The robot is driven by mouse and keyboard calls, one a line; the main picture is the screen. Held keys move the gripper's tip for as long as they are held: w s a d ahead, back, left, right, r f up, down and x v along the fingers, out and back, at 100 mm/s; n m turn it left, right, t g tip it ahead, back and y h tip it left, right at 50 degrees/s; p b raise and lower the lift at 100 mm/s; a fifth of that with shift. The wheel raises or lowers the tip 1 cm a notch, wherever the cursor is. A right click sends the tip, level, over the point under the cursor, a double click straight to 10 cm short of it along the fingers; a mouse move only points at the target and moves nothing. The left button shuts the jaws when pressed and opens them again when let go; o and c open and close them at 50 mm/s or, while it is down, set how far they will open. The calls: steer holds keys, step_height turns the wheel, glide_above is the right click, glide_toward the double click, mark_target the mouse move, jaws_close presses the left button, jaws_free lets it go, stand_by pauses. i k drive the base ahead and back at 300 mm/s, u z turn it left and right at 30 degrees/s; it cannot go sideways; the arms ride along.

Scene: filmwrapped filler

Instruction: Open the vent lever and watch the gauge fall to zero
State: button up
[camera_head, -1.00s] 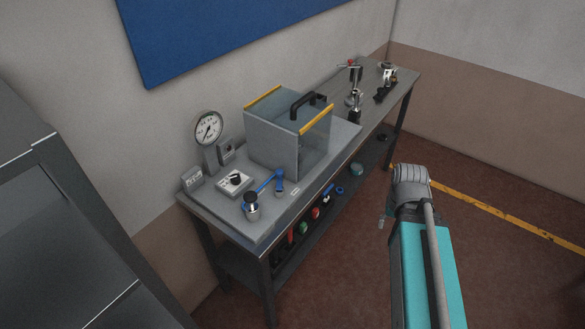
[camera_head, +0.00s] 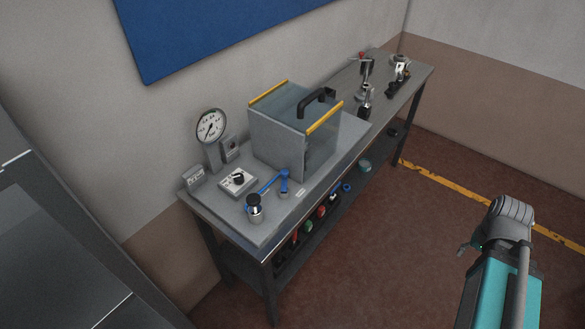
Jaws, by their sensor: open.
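The round white gauge (camera_head: 211,126) stands on a post at the back left of the bench; its dark needle shows, but the reading is too small to tell. A blue lever (camera_head: 270,184) lies near the bench's front edge, between a black-topped metal fitting (camera_head: 254,207) and a small upright blue-topped fitting (camera_head: 284,184). I take it for the vent lever; whether it is open or closed is unclear. My gripper (camera_head: 466,247) shows only as a small dark part beside my arm at the right. It is open, over the floor, well away from the lever and touching nothing.
A clear-sided box (camera_head: 283,141) with yellow edges and a black handle stands mid-bench. A switch box (camera_head: 238,181) sits left of the lever. Metal fixtures (camera_head: 365,88) stand at the far end. A dark cabinet (camera_head: 60,240) fills the left. Floor in front is clear.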

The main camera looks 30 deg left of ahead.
mark_target(284, 173)
steer(key=k, duration=1.35)
steer(key=u, duration=1.1)
steer(key=i, duration=1)
